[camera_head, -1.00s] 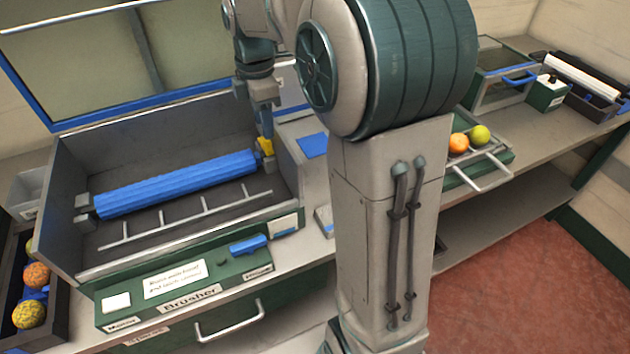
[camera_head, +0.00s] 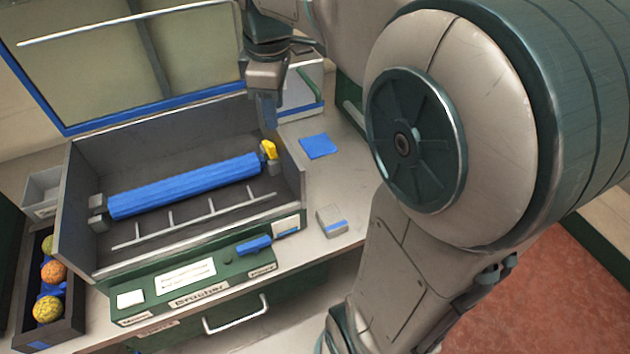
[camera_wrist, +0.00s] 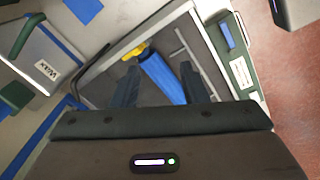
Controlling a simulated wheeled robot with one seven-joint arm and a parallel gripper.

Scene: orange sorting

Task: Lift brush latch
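The blue brush roller (camera_head: 185,185) lies across the grey open-topped brush machine (camera_head: 72,225). The yellow latch (camera_head: 269,150) is at the roller's right end and looks tilted; whether it is fully lifted I cannot tell. In the wrist view the latch (camera_wrist: 136,50) and roller (camera_wrist: 162,78) show beyond and between my fingers. My gripper (camera_head: 268,124) is above the latch, near the machine's right wall, and appears apart from it. In the wrist view my gripper (camera_wrist: 160,68) has its two dark fingers spread with nothing held.
The blue-framed lid (camera_head: 150,108) stands open behind. A dark tray (camera_head: 72,325) with oranges is at the left. A blue pad (camera_head: 318,146) and a small grey block (camera_head: 332,221) lie on the counter at the right, with bare counter around them. A Wax box (camera_wrist: 45,55) shows in the wrist view.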

